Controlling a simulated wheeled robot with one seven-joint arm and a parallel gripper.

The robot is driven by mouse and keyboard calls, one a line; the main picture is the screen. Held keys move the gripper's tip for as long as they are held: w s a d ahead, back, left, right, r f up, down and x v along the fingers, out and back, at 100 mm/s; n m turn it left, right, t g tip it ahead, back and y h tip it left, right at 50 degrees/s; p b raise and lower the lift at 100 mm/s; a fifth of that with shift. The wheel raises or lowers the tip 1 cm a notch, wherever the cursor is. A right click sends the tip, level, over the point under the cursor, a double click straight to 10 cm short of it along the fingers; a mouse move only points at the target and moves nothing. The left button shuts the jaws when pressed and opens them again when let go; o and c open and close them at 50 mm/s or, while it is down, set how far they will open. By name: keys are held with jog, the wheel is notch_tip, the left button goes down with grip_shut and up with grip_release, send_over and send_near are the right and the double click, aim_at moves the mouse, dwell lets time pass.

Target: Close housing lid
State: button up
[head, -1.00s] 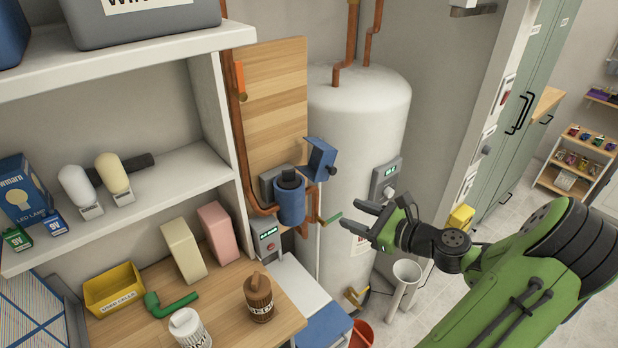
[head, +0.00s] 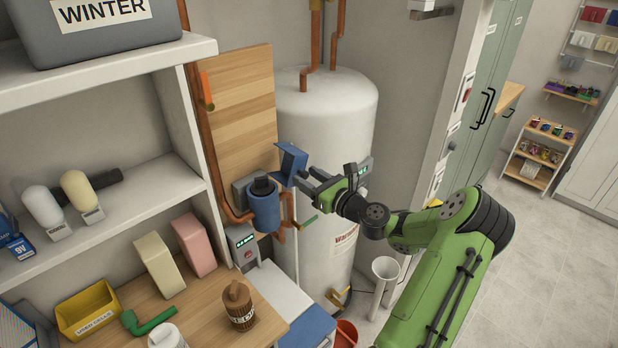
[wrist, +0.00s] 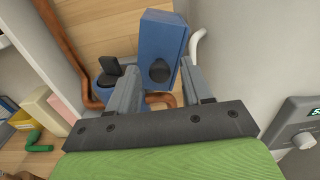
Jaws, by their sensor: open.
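The blue housing (head: 264,208) is a cylinder with a black cap, fixed in front of the wooden wall panel. Its blue lid (head: 291,160) stands open, tilted up at the right of the housing. My gripper (head: 306,180) is open, just right of and slightly below the lid, with its fingers pointing toward it. In the wrist view the lid (wrist: 163,35) shows ahead between the two fingertips (wrist: 160,68), with a dark round knob on its face. I cannot tell whether a finger touches it. The housing (wrist: 108,90) is partly hidden behind the left finger there.
A white tank (head: 325,110) stands behind my gripper, with a grey control box (wrist: 300,122) on its right. Copper pipes (head: 205,130) run beside the wooden panel (head: 240,110). A shelf (head: 150,180) and a workbench with bottles and boxes lie left.

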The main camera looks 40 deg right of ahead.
jog(key=shift+w, duration=0.1)
grip_shut()
dwell(0.6)
jog(key=n, duration=0.1)
jog(key=a+n, duration=0.1)
jog(key=n, duration=0.1)
jog(key=r+n, duration=0.1)
jog(key=shift+a+r+n+b, duration=0.1)
jog(key=shift+a+n+b, duration=0.2)
jog(key=shift+a+b, duration=0.05)
jog(key=a+f+n+b, duration=0.2)
jog(key=a+n+b, duration=0.5)
jog(key=n+b, duration=0.9)
jog(key=shift+n+b, duration=0.3)
jog(key=shift+n, duration=0.3)
